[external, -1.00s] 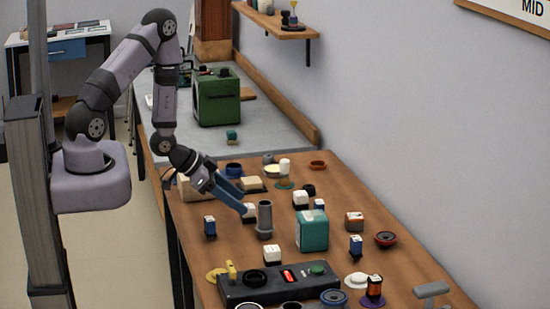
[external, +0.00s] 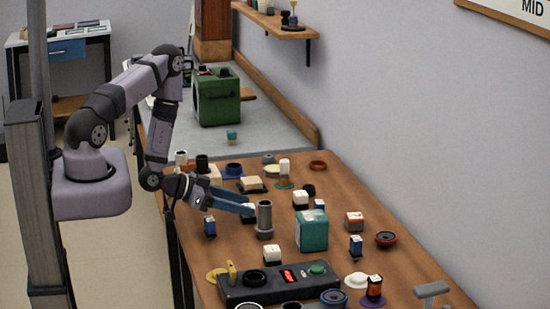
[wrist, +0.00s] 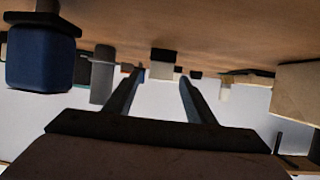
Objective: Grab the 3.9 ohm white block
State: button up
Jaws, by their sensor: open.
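A small white block on a black base (wrist: 162,70) stands straight ahead of my gripper in the wrist view, between the fingertips and apart from them as far as I can see. In the external view my gripper (external: 250,206) is low over the table, nearly level, its blue fingers reaching right and partly hiding a white block. My gripper is open and empty; its two fingers also show in the wrist view (wrist: 160,77). Other white blocks stand in front (external: 272,254) and further right (external: 300,200). No 3.9 ohm marking is readable on any block.
A grey cylinder (external: 265,217) stands close to the fingertips, with a teal box (external: 312,232) to its right. A blue block (external: 210,227) is left of it, and another blue thing (wrist: 40,65) looms near in the wrist view. A black control panel (external: 280,285) lies in front.

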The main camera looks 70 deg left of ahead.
aim_at(250, 206)
jog(key=shift+p+x, duration=0.3)
jog(key=shift+x, duration=1.2)
jog(key=c, duration=1.1)
jog(key=shift+r, duration=0.15)
jog(key=shift+r+b, duration=0.45)
jog(key=shift+r, duration=4.4)
